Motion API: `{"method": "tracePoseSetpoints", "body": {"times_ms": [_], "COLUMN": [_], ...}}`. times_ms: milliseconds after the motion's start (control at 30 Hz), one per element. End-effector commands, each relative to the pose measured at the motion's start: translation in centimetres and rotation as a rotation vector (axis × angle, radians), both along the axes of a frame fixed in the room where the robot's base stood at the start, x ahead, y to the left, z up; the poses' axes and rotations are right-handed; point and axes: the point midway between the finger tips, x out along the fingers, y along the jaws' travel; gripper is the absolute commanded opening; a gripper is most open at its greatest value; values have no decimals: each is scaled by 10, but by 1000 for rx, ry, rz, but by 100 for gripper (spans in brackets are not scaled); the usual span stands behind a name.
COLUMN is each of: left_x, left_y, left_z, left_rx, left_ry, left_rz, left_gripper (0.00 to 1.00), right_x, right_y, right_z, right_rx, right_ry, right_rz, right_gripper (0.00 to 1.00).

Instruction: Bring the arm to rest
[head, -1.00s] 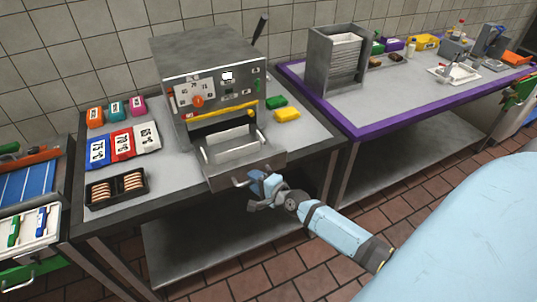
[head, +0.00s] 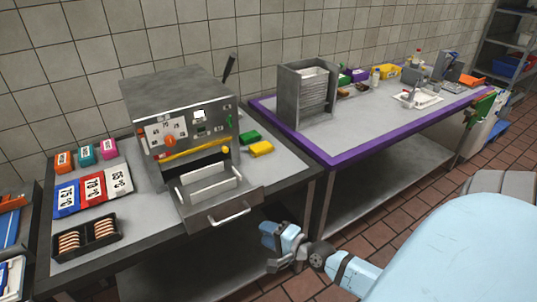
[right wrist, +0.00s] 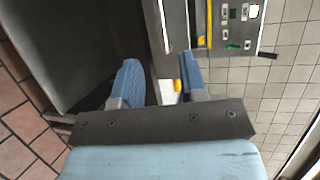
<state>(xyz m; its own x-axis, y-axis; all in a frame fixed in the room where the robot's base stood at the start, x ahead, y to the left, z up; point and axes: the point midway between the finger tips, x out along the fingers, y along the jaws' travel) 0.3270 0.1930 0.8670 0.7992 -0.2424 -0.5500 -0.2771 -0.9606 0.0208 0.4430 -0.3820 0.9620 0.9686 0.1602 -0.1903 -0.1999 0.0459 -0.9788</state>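My right gripper (head: 271,249) is low in the head view, in front of the grey work table (head: 295,172). It is to the right of and below the handle (head: 231,216) of the steel machine's pulled-out drawer, and apart from it. In the right wrist view its two blue fingers (right wrist: 160,82) stand apart with nothing held between them. My light-blue right arm runs in from the lower right. The steel machine (head: 172,92) stands on the table with a dial and buttons on its front. My left gripper is not in view.
A black tray of sandwich-like pieces (head: 86,238) and several coloured boxes lie left of the machine. A purple-edged table (head: 350,155) extends right. The tiled floor (head: 395,225) beside my arm is clear.

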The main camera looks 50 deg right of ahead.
Motion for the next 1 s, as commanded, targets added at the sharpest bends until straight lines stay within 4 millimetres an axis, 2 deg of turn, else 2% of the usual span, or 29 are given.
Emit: {"method": "tracePoseSetpoints", "body": {"times_ms": [367,467,567,700,800,900,1000], "left_x": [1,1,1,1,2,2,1], "left_y": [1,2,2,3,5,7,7], "left_z": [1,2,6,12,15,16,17], "left_rx": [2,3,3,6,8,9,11], "left_ry": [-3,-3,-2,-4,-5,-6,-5], "left_rz": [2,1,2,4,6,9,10], "left_gripper": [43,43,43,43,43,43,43], "right_x": [0,-7,-25,-63,-87,-104,-113], "right_y": [1,13,46,108,145,169,182], "right_z": [-1,-8,-26,-55,-68,-75,-78], "right_rx": [-4,-90,-334,-821,-1137,-1373,-1510], "right_ry": [0,11,30,33,12,-15,-36], "right_rz": [2,33,130,347,503,619,689], "right_gripper": [39,39,39,39,39,39,39]}}
